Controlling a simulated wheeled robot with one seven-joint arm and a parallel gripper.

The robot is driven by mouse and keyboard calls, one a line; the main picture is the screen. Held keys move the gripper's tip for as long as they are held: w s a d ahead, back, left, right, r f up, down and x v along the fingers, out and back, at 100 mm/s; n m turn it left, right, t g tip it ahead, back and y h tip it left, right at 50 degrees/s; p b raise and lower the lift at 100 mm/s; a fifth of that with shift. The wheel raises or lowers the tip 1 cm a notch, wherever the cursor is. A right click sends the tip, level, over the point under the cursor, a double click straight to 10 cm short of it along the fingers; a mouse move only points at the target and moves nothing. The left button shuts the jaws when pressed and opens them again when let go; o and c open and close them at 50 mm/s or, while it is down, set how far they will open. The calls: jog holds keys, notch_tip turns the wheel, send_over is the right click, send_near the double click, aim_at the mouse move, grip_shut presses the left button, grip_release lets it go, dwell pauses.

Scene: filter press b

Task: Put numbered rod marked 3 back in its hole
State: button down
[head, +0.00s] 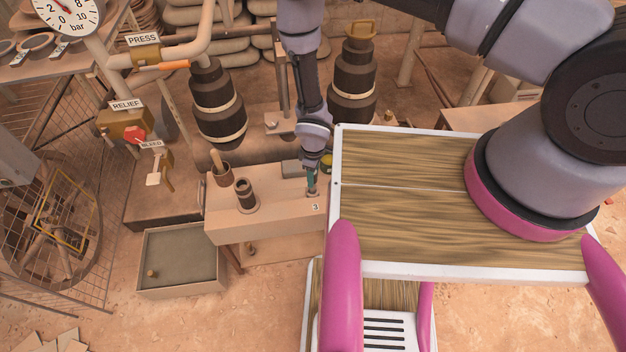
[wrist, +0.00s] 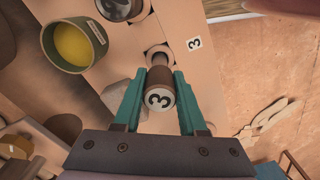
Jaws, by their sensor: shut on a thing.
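The rod marked 3 (wrist: 160,90) has a brown body and a white end face with a black 3. My gripper (wrist: 160,98), with teal fingers, is shut on it, one finger on each side. The rod's narrower far end meets a pale round collar (wrist: 158,54) on the bench beside the label 3 (wrist: 194,43). I cannot tell how deep it sits in the hole. In the head view my gripper (head: 312,182) is over the bench's right end, just above the label 3 (head: 315,207); the rod is mostly hidden there.
A cup with yellow contents (wrist: 78,45) stands close to my gripper. A grey-floored tray (head: 180,258) is lower left. Large dark stacked cylinders (head: 218,105) stand behind.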

jog(key=shift+f, duration=1.05)
jog(key=shift+f, duration=0.15)
jog(key=shift+c, duration=2.3)
grip_release()
notch_tip(320, 180, up, 12)
jog(key=shift+r, duration=0.15)
jog(key=shift+r, duration=0.1)
